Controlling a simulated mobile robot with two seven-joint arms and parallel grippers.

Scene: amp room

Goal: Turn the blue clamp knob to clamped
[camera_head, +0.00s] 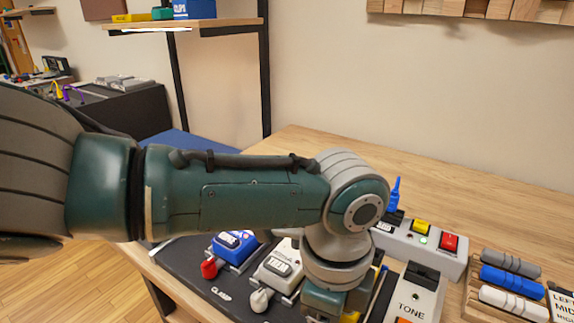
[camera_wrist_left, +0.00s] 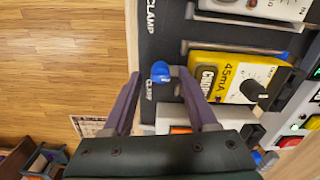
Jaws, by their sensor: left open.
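The blue clamp knob (camera_wrist_left: 160,71) shows in the left wrist view at the edge of a dark board, beside a "CLAMP" label. The yellow pedal (camera_wrist_left: 232,74) lies just right of it. My left gripper (camera_wrist_left: 158,76) is open, with one purple-grey finger on each side of the knob. I cannot tell whether either finger touches it. In the head view my left arm reaches across the picture and hides the blue knob and the fingers. My right gripper is in neither view.
On the dark board (camera_head: 187,268) are a blue pedal (camera_head: 233,243) with a red knob (camera_head: 209,269) and a grey-white pedal (camera_head: 278,263) with a white knob (camera_head: 260,300). A TONE pedal (camera_head: 412,302) and a grey switch box (camera_head: 455,267) stand to the right.

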